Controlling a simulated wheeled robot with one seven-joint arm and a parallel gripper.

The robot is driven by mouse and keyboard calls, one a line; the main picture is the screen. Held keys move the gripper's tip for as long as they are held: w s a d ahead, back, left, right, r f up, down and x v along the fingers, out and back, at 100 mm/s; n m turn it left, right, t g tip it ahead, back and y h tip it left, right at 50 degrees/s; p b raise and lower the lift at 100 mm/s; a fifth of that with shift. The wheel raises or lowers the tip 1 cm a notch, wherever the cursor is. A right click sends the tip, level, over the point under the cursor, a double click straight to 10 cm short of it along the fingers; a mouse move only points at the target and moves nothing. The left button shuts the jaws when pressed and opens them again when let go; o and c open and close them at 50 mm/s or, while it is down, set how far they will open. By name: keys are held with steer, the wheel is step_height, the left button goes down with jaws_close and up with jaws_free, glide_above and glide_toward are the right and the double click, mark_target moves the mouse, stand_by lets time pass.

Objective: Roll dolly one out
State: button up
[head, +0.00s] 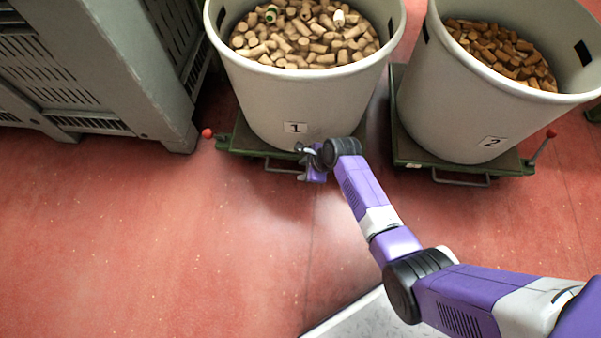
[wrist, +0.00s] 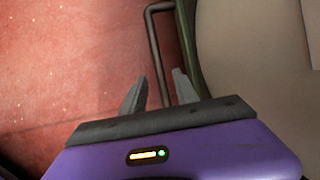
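Dolly one (head: 238,139) is a low dark green platform under the grey bin marked 1 (head: 330,105), which holds cork stoppers (head: 300,38). A lever with a red ball (head: 207,133) sticks out low at its left corner. Its U-shaped front handle (head: 283,168) is partly hidden by my gripper (head: 308,160). In the wrist view the handle bar (wrist: 156,45) runs between the two fingers of my gripper (wrist: 160,75). The fingers are apart, with a gap visible on both sides of the bar.
Dolly two (head: 408,152), under the bin marked 2 (head: 510,105), stands close on the right; its red-ball lever (head: 551,133) slants up. A grey slatted crate (head: 150,90) stands at the left. The red floor (head: 170,240) in front of dolly one is clear to the left of my arm.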

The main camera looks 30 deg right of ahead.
steer(key=shift+b+x, duration=0.7)
steer(key=shift+x, duration=0.7)
jaws_close()
stand_by(0.5)
